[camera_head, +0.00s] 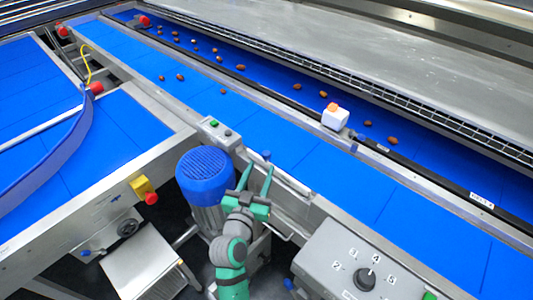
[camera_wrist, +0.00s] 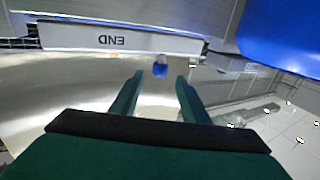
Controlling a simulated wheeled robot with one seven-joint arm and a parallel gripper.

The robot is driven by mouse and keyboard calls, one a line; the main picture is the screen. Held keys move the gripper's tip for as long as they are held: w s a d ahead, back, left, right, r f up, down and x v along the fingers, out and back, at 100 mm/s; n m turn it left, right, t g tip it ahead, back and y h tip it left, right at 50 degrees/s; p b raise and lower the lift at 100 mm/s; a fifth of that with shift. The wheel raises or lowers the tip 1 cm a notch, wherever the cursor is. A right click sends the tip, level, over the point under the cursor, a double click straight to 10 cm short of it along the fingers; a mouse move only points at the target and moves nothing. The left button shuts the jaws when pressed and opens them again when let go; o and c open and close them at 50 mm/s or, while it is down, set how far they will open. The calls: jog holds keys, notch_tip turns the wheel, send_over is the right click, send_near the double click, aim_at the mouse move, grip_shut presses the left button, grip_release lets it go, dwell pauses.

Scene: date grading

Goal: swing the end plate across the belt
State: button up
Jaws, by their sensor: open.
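The end plate (camera_head: 290,181) is a pale metal bar lying along the near edge of the blue belt (camera_head: 262,128), not across it. In the wrist view the plate (camera_wrist: 75,36) shows its upside-down END label. A small blue knob (camera_head: 266,154) stands by the plate; the wrist view shows this knob (camera_wrist: 160,69) just beyond and between my fingertips. My gripper (camera_head: 257,172) is open and empty, fingers pointing toward the knob from the near side. The fingertips (camera_wrist: 159,80) look apart from the knob; the exact gap is hard to tell.
A blue motor (camera_head: 205,172) stands close left of my gripper. A grey control box (camera_head: 350,262) with a dial stands to the right. Several brown dates lie on the far lane, beyond a dark rail with a white sensor box (camera_head: 335,117). The near belt is clear near the plate.

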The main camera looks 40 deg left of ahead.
aim_at(266, 158)
jog(key=x, duration=0.7)
jog(key=shift+w+a, duration=0.1)
jog(key=shift+w, duration=0.15)
grip_shut()
jog(key=shift+w, duration=0.1)
